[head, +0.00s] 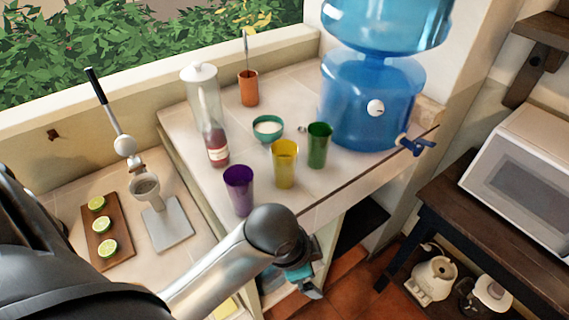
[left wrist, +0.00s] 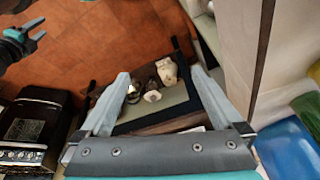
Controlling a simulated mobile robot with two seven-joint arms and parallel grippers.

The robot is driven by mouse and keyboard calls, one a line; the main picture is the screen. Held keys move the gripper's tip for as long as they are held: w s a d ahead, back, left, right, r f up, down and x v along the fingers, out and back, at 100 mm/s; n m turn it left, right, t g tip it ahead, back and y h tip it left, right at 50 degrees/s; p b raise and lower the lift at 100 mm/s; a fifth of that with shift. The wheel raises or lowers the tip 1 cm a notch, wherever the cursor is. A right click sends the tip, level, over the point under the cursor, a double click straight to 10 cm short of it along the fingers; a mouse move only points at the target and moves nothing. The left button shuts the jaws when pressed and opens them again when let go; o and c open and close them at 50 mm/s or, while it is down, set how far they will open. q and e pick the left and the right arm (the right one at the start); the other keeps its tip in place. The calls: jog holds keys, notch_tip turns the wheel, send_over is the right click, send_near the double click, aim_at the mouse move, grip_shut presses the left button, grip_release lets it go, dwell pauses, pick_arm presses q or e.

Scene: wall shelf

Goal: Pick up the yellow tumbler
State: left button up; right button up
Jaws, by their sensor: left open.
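The yellow tumbler (head: 285,165) stands upright on the tiled counter in the head view, between a purple tumbler (head: 239,188) at its left and a green tumbler (head: 319,145) at its right. My left gripper (head: 308,286) is below and in front of the counter edge, apart from the tumblers, partly hidden by its own wrist. In the left wrist view its fingers (left wrist: 158,74) are spread with nothing between them. A yellow patch (left wrist: 315,72) at that view's right edge appears to be the yellow tumbler, cut off. My right gripper (left wrist: 32,34) shows at upper left, its fingers apart.
A big blue water dispenser (head: 362,100) stands behind the green tumbler. A bottle (head: 215,140), a small bowl (head: 268,128) and an orange cup (head: 249,88) stand behind the tumblers. A lime board (head: 102,232) and a juicer (head: 168,222) are on the left. A microwave (head: 530,180) is at right.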

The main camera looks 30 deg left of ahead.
pick_arm(q)
jog(key=w+r+m, duration=0.2)
jog(key=w+m, duration=0.4)
notch_tip(320, 180, up, 18)
jog(key=m+g+y, duration=0.2)
jog(key=m+g, duration=0.1)
jog(key=m, duration=0.8)
send_over(285, 166)
jog(key=w+a, duration=0.1)
jog(key=w, duration=0.1)
notch_tip(285, 166, down, 10)
jog(key=shift+a, duration=0.1)
jog(key=shift+w+a+f, duration=0.1)
jog(key=shift+f, duration=1.25)
jog(key=shift+w+a+f, duration=0.1)
jog(key=shift+f, duration=1.2)
jog(key=shift+r, duration=0.1)
grip_shut()
